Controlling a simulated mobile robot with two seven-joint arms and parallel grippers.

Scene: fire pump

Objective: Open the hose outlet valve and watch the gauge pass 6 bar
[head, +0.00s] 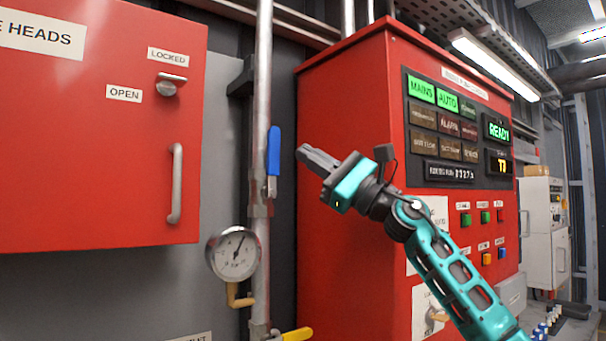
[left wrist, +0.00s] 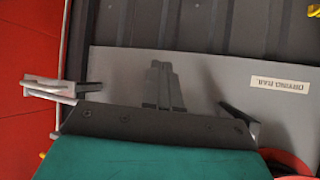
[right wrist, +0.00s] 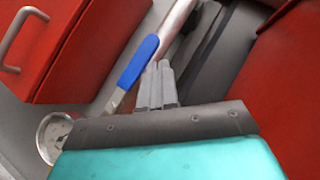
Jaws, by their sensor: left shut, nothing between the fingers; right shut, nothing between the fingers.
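A blue-handled lever valve (head: 274,150) sits on the vertical pipe, its handle upright along the pipe. In the right wrist view the blue handle (right wrist: 138,62) lies just left of the fingertips. A yellow lever (head: 298,334) shows partly at the bottom edge, by the pipe's lower end. The round gauge (head: 234,253) hangs left of the pipe; its needle points up and slightly right, its figures too small to read. My right gripper (head: 303,152) is shut and empty, right of the blue handle, apparently apart from it. My left gripper (left wrist: 160,85) is shut and empty before a grey panel.
A red cabinet (head: 100,140) with a handle and lock is at the left. A red pump controller (head: 345,150) with lit green MAINS, AUTO and READY panels stands behind my right arm. A grey panel (left wrist: 215,70) with an upside-down label shows in the left wrist view.

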